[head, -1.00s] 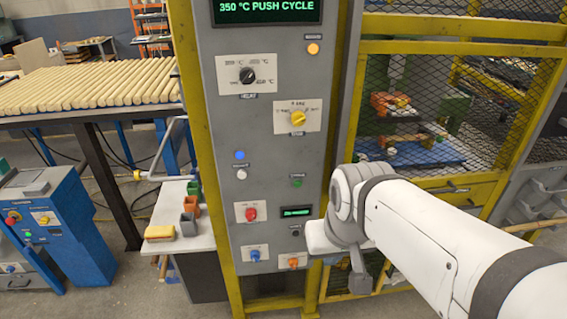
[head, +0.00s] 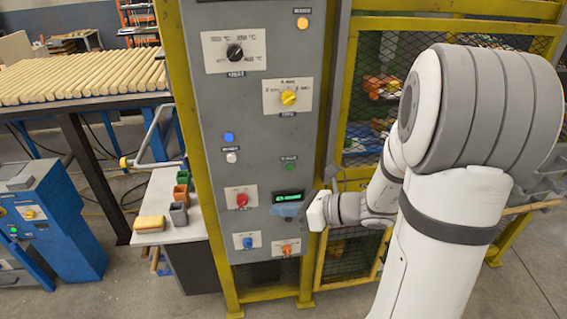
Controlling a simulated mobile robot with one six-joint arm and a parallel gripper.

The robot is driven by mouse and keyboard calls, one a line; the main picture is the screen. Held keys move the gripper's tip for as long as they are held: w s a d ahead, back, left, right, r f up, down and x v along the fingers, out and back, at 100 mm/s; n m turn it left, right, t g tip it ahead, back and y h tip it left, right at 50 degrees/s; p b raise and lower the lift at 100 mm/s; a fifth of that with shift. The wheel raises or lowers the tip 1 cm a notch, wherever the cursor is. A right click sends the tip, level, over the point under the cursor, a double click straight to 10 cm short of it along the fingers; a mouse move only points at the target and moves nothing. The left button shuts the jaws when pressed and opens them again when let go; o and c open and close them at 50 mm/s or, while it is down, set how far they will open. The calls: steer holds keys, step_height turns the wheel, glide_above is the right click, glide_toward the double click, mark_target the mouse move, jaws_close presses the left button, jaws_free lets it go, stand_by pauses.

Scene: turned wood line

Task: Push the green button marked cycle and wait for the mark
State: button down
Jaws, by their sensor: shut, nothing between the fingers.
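The grey control panel (head: 262,130) fills the middle of the head view. The green button (head: 290,167) sits on its right half, with a small dark label just above it, too small to read surely. The large message display at the top is almost wholly cut off by the picture edge.
An amber lamp (head: 302,23) and a blue lamp (head: 228,137) are lit. A red knob (head: 242,200), a yellow selector (head: 289,97), a blue knob (head: 248,243) and an orange knob (head: 287,250) sit nearby. Yellow frame posts flank the panel; a mesh cage (head: 455,35) stands right.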

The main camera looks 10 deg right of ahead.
mark_target(289, 167)
steer(key=w+d+f+m+t+h, duration=0.1)
steer(key=w+d+f+m+t, duration=0.1)
steer(key=w+d+m+t, duration=0.3)
steer(key=d+m, duration=0.1)
steer(key=m, duration=0.1)
steer(key=shift+f+m, duration=0.2)
steer(key=shift+m, duration=0.2)
steer(key=shift+w, duration=0.1)
steer(key=shift+w+d, duration=0.2)
steer(key=shift+w, duration=4.15)
steer(key=shift+w, duration=0.15)
steer(key=shift+w, duration=0.3)
steer(key=shift+w, duration=0.35)
steer(key=shift+s, duration=0.8)
